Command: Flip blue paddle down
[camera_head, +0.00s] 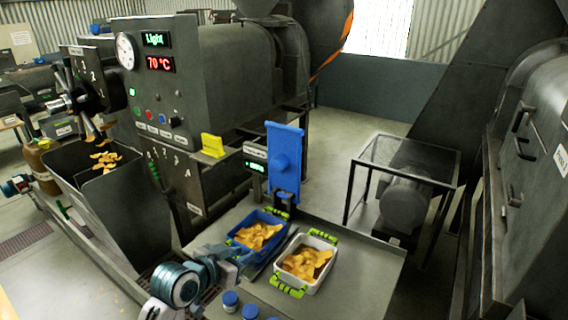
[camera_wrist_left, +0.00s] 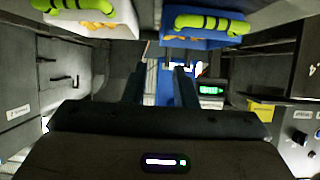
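The blue paddle (camera_head: 285,165) stands upright behind the two trays, beside a small green-lit display. In the left wrist view, blue (camera_wrist_left: 191,92) that looks like part of the paddle shows beyond the fingers. My left gripper (camera_head: 238,262) reaches in low from the left, near the blue tray and below the paddle. In the left wrist view its two dark fingers (camera_wrist_left: 160,88) are apart, with no object seen held between them. Whether they touch the paddle cannot be told. My right gripper is not in view.
A blue tray (camera_head: 238,245) and a white tray (camera_head: 308,286) of yellow-orange pieces stand on the grey table (camera_head: 365,275). Blue-capped containers (camera_head: 230,300) are at the bottom. A yellow block (camera_head: 212,145) sits at the machine's edge. A black-framed stand (camera_head: 405,165) is to the right.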

